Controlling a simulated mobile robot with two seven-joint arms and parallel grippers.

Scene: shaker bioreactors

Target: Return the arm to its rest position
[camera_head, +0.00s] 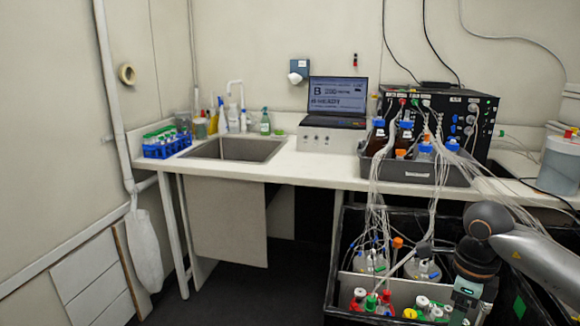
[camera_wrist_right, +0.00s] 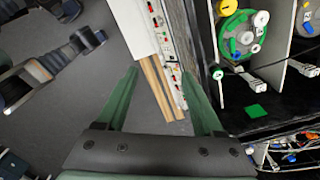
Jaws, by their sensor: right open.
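My right arm (camera_head: 535,255) comes in from the right in the head view, bent down over the right side of the black shaker box (camera_head: 340,262). Its wrist (camera_head: 472,285) hangs low at the bottom edge, and its fingers cannot be made out there. In the right wrist view my right gripper (camera_wrist_right: 160,73) is open, its two green fingers apart with nothing held between them. Below it show the grey floor and a pale panel edge with wooden strips (camera_wrist_right: 160,88). My left gripper is not in view.
The box holds vessels with coloured caps (camera_head: 372,300), tubes and cables, close beside my right wrist. The white bench (camera_head: 310,170) carries a sink (camera_head: 240,148), laptop (camera_head: 338,97), black control unit (camera_head: 470,115) and bottle tray (camera_head: 415,172). Floor (camera_head: 245,300) left of the box is clear.

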